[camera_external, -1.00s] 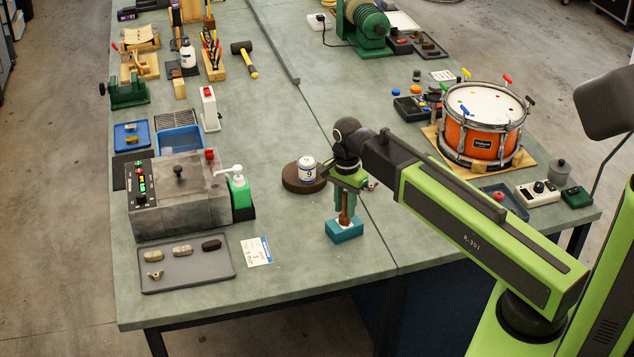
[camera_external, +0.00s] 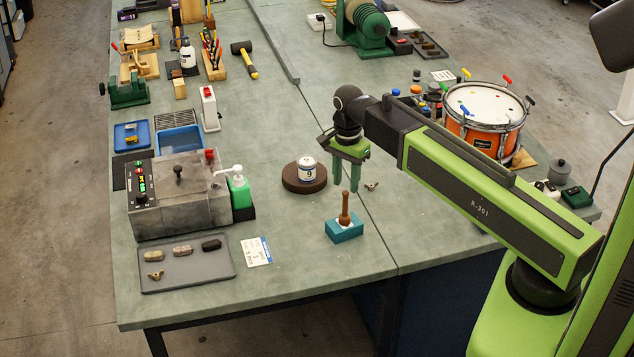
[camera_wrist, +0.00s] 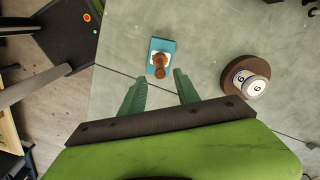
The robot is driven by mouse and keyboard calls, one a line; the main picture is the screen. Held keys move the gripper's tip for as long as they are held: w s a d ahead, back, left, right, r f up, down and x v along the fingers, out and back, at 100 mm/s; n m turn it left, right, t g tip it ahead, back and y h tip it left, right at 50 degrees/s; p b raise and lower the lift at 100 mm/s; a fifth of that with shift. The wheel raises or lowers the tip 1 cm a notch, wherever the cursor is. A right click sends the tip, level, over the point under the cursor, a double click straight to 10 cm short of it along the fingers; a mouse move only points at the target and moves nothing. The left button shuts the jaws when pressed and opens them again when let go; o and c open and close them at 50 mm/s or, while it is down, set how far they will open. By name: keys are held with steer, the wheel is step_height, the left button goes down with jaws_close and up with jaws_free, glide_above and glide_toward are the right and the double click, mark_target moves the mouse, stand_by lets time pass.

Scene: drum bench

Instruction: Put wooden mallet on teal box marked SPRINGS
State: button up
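The teal box (camera_external: 344,231) sits on the bench near its front edge; any marking on it is too small to read. A brown wooden mallet (camera_external: 345,208) stands on top of the box, its thin end up, on a pale patch. In the wrist view the mallet (camera_wrist: 160,66) shows over the teal box (camera_wrist: 153,47), just beyond my fingers. My gripper (camera_external: 346,188) is above and behind the mallet, its green fingers apart with nothing between them. In the wrist view my gripper (camera_wrist: 158,88) is open too.
A round brown block (camera_external: 303,182) with a white numbered can (camera_external: 308,168) stands left of my gripper. A small metal wing-shaped piece (camera_external: 371,186) lies to the right. A grey tray (camera_external: 187,267) and a paper card (camera_external: 256,252) lie at front left. An orange drum (camera_external: 484,127) stands at right.

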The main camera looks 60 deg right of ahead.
step_height(320, 180, up, 4)
steer(key=shift+f+p, duration=0.2)
steer(key=shift+p, duration=0.8)
steer(key=shift+f, duration=0.1)
steer(key=s+a+n, duration=0.2)
steer(key=a+n, duration=0.8)
steer(key=a, duration=0.3)
steer(key=s+a+n, duration=0.2)
steer(key=a+n, duration=0.8)
steer(key=a, duration=0.4)
step_height(320, 180, down, 8)
steer(key=b, duration=0.8)
steer(key=shift+d+f+b, duration=0.2)
steer(key=shift+b, duration=0.1)
steer(key=shift+w, duration=0.1)
